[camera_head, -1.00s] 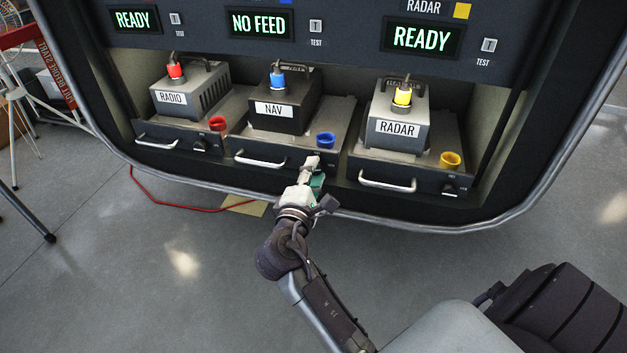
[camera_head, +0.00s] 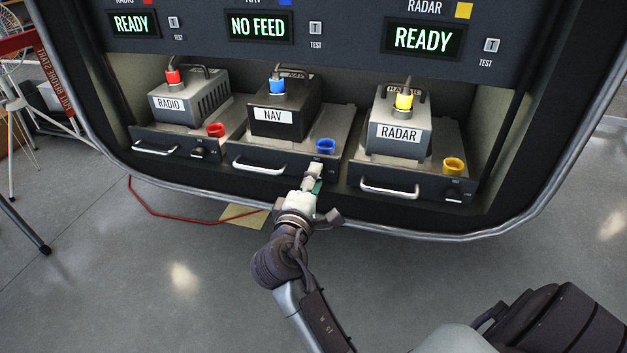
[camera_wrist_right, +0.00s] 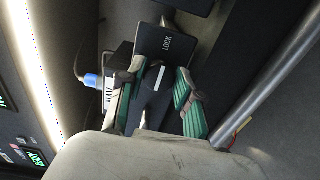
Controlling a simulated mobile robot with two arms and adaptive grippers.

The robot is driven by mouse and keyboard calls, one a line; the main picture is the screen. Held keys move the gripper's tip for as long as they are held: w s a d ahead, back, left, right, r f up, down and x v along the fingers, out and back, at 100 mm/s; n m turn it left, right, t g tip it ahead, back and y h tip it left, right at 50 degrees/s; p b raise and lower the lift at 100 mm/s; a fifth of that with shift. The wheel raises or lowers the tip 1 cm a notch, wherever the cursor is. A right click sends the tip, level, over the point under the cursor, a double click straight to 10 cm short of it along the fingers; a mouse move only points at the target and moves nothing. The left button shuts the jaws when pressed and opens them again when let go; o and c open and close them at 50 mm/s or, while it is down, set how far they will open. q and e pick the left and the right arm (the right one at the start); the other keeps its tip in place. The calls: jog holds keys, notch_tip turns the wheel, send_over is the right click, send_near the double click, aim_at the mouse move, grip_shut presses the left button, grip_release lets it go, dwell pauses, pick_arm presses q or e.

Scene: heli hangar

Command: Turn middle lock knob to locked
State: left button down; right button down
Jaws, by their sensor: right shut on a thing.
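The middle tray (camera_head: 240,150), under the NAV box (camera_head: 285,120), has a silver handle (camera_head: 258,166) and a dark lock knob at its front right. My right gripper (camera_head: 314,173) is at that knob and hides it in the head view. In the right wrist view the dark knob (camera_wrist_right: 153,82), with a white line across it, is between the green-padded fingers of my right gripper (camera_wrist_right: 158,100). The fingers are shut on it. A LOCK label (camera_wrist_right: 167,45) shows beside the knob. My left gripper is not in view.
The radio box (camera_head: 190,98) and radar box (camera_head: 400,125) stand on trays to either side. The NAV display (camera_head: 260,26) reads NO FEED; both others read READY. The rack's rounded metal rim (camera_head: 400,229) runs below the trays. A red cable (camera_head: 150,211) lies on the floor.

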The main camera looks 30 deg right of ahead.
jog(key=c, duration=0.8)
grip_release()
